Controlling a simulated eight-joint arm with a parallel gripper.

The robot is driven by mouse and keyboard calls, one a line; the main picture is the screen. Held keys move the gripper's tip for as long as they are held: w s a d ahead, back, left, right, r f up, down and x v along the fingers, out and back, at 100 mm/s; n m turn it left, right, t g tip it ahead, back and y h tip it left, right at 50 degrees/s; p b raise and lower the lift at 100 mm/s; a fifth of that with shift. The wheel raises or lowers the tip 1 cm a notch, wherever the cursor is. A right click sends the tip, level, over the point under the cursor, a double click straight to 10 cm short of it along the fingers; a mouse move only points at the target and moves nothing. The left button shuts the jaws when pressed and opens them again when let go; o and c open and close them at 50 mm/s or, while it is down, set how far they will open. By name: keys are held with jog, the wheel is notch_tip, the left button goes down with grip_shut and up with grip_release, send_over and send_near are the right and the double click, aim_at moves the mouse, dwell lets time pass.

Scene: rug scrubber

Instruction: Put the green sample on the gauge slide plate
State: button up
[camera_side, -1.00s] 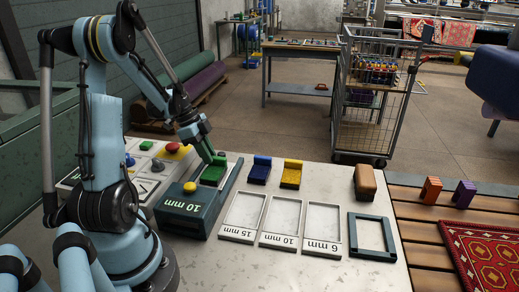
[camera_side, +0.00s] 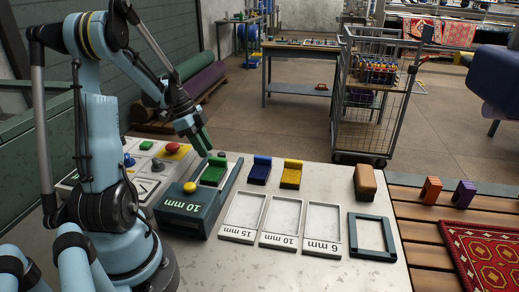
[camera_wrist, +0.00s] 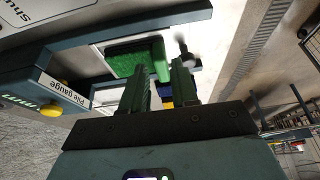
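A blue sample (camera_side: 259,171) and a yellow sample (camera_side: 291,174) stand right of the gauge. Three pale trays marked 15 mm (camera_side: 242,214), 10 mm and 6 mm lie in front. A dark empty frame (camera_side: 372,254) and a brown block (camera_side: 365,182) are farther right. A button panel is at left.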

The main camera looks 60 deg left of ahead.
jog(key=v, duration=0.9)
jog(key=w+d+n+t+y, duration=0.1)
jog(key=d+n, duration=0.3)
jog(key=d, duration=1.1)
jog(key=w+d+n+t+y, duration=0.2)
jog(key=w+d+n+t, duration=0.1)
jog(key=d, duration=1.2)
jog(key=shift+w+f+n, duration=0.25)
jog(key=shift+w+n, duration=0.35)
jog(key=shift+n, duration=0.4)
